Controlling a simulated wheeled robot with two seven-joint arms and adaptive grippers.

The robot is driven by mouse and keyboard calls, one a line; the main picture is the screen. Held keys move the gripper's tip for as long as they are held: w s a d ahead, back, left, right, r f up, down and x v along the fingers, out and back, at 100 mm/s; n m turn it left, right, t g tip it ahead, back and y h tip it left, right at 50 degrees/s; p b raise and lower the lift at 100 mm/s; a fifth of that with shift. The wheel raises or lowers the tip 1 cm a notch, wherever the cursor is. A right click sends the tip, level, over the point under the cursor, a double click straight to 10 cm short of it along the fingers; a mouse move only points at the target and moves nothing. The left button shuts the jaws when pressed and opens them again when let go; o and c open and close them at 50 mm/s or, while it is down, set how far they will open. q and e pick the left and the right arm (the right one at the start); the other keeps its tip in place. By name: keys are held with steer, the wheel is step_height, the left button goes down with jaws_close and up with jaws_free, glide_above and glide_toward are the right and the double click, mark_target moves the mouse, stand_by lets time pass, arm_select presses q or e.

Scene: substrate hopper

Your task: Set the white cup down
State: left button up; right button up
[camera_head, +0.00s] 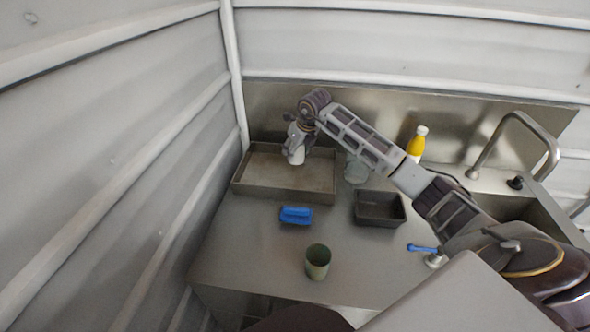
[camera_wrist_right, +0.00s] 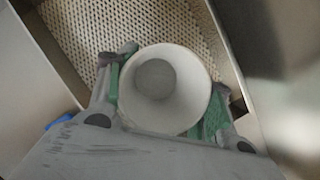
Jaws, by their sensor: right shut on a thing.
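The white cup (camera_head: 296,156) is held by my right gripper (camera_head: 297,146) over the grey tray (camera_head: 285,188) at the back left of the counter. In the right wrist view the white cup (camera_wrist_right: 165,88) is seen from above, its round opening facing the camera, empty inside. The green-padded fingers of my right gripper (camera_wrist_right: 163,98) press on both sides of it. The textured tray floor (camera_wrist_right: 85,30) shows behind the cup. I cannot tell whether the cup's base touches the tray. My left gripper is not in view.
A blue brush or sponge (camera_head: 296,215), a green cup (camera_head: 317,262) and a dark square bin (camera_head: 379,209) stand on the counter in front. A clear glass (camera_head: 356,170) and a yellow bottle (camera_head: 416,145) are behind my right arm. A sink with a faucet (camera_head: 517,125) is at the right.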

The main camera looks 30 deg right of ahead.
mark_target(296, 161)
steer(key=shift+f, duration=0.65)
steer(key=shift+f+b, duration=0.45)
steer(key=shift+f, duration=0.35)
step_height(296, 161, down, 2)
steer(key=shift+f+b, duration=0.1)
steer(key=shift+b, duration=0.7)
steer(key=shift+f, duration=0.4)
steer(key=shift+f+b, duration=0.65)
steer(key=shift+f, duration=0.2)
steer(key=o, duration=0.7)
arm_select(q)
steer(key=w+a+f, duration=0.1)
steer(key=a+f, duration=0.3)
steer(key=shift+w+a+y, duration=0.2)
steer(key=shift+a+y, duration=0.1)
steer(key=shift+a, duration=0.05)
arm_select(e)
steer(key=o, duration=0.3)
